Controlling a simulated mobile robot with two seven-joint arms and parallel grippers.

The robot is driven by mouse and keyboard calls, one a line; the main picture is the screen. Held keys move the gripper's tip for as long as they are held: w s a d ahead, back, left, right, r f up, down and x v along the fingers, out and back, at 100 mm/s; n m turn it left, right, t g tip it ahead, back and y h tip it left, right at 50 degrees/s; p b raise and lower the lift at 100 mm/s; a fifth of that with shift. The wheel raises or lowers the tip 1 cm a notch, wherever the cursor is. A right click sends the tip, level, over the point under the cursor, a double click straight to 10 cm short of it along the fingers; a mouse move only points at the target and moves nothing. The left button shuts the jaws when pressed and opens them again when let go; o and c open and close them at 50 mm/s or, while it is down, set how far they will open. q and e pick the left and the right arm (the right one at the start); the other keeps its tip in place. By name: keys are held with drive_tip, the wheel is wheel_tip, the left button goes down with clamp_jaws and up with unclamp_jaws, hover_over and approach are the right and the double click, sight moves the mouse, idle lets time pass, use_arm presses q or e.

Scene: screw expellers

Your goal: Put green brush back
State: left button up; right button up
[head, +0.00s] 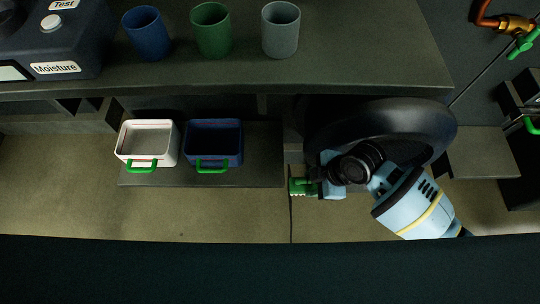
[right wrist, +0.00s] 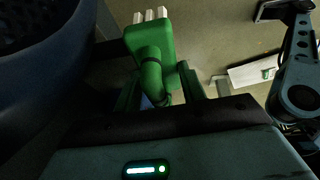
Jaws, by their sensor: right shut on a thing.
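The green brush (head: 298,187) is held in my right gripper (head: 318,187), in front of the large dark round bowl-like part. In the right wrist view the brush (right wrist: 152,50) shows its green handle between the fingers of my right gripper (right wrist: 160,92), with pale bristles pointing away at the top. The gripper is shut on the handle. My left gripper is not seen in the head view.
A dark round vessel (head: 425,120) stands right beside my right arm. A white bin (head: 132,155) and a blue bin (head: 228,153) with green handles sit on a low shelf (head: 262,170). Blue (head: 147,34), green (head: 212,30) and grey (head: 281,30) cups stand on the counter above.

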drive_tip(key=shift+w+a, duration=0.15)
drive_tip(key=w+a+f+b, duration=0.1)
drive_tip(key=w+a+b, duration=0.1)
drive_tip(key=w+a, duration=0.1)
drive_tip(key=w+a+f+b, duration=0.2)
drive_tip(key=w+a+b, duration=0.1)
drive_tip(key=w+a, duration=0.1)
drive_tip(key=w+a+f+b, duration=0.2)
drive_tip(key=w+a, duration=0.1)
drive_tip(key=w, duration=0.1)
drive_tip(key=shift+w+a+f, duration=0.1)
drive_tip(key=shift+w+a, duration=0.05)
drive_tip(key=shift+w, duration=0.15)
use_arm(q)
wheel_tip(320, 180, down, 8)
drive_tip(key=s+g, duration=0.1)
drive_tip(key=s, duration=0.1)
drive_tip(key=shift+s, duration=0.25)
use_arm(e)
drive_tip(key=o, duration=1.1)
